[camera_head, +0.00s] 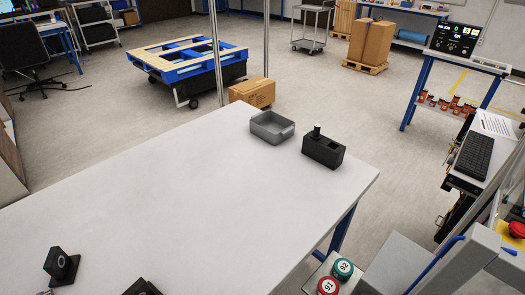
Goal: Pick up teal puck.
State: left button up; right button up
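The teal puck (343,268) is a small round disc with a white label that seems to read 92. It sits at the bottom of the head view, right of centre, on a light grey surface beyond the white table's right edge. A red puck (327,287) labelled 91 sits close beside it, nearer the bottom edge. I see neither gripper clearly in this view, and none is at the teal puck.
The white table (200,190) is mostly bare. A grey bin (271,127) and a black block (323,150) stand at its far right corner. Dark parts (62,265) show at lower left; I cannot tell what they are. Grey machinery (402,265) stands right of the pucks.

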aim_at(343, 268)
jog(key=u, duration=0.15)
jog(key=k, duration=0.35)
jog(key=z, duration=1.5)
jog(key=i, duration=0.7)
jog(key=u, duration=0.7)
